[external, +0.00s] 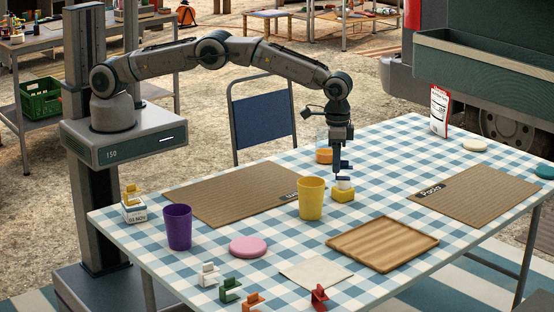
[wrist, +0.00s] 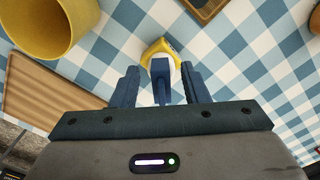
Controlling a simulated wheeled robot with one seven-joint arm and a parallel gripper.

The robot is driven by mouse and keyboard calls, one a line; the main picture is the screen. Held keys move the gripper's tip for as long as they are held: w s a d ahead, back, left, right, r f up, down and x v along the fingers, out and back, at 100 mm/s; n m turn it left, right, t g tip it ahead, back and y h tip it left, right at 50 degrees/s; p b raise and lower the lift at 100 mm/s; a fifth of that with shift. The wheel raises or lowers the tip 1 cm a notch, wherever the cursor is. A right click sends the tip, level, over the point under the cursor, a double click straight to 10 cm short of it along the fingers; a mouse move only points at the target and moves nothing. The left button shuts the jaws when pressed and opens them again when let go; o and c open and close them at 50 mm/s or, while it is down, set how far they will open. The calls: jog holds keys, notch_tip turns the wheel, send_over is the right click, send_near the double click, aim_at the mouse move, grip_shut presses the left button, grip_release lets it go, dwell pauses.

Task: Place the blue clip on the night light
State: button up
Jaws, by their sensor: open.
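The night light (external: 343,194) has a yellow base and a white top and stands on the checked cloth, right of the yellow cup. It also shows in the wrist view (wrist: 160,47), just beyond my fingertips. The blue clip (wrist: 161,82) stands between my two fingers, with a gap on each side. In the external view the clip (external: 344,178) appears small and dark at the night light's top; its exact contact is hard to see. My gripper (external: 341,168) points down over the night light, and its jaws (wrist: 160,88) are open around the clip.
A yellow cup (external: 312,199) stands close left of the night light. A wooden tray (external: 382,245) lies in front, and brown mats (external: 230,195) lie either side. Several other clips, including a red one (external: 319,296), stand along the front. An orange-based jar (external: 323,155) is behind.

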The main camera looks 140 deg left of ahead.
notch_tip(320, 180, up, 10)
jog(key=shift+f, duration=0.15)
jog(key=s+d+r+m+t, duration=0.1)
jog(key=s+d+r, duration=0.3)
jog(key=d+r, duration=0.3)
jog(key=s+d+r+m, duration=0.25)
jog(key=d+r, duration=0.25)
jog(key=d, duration=0.3)
jog(key=s+d+r+m+t, duration=0.1)
jog(key=s+d+r, duration=0.4)
jog(key=d, duration=0.3)
jog(key=s+d+f+m, duration=0.1)
jog(key=s+d, duration=0.3)
jog(key=s, duration=0.4)
jog(key=s+d+f+m, duration=0.2)
jog(key=s+d, duration=0.3)
jog(key=s, duration=0.4)
jog(key=s+d+f+m+t, duration=0.1)
jog(key=s+d+f, duration=0.1)
jog(key=s+d, duration=0.3)
jog(key=s, duration=0.4)
jog(key=shift+d, duration=0.2)
jog(key=shift+m, duration=0.25)
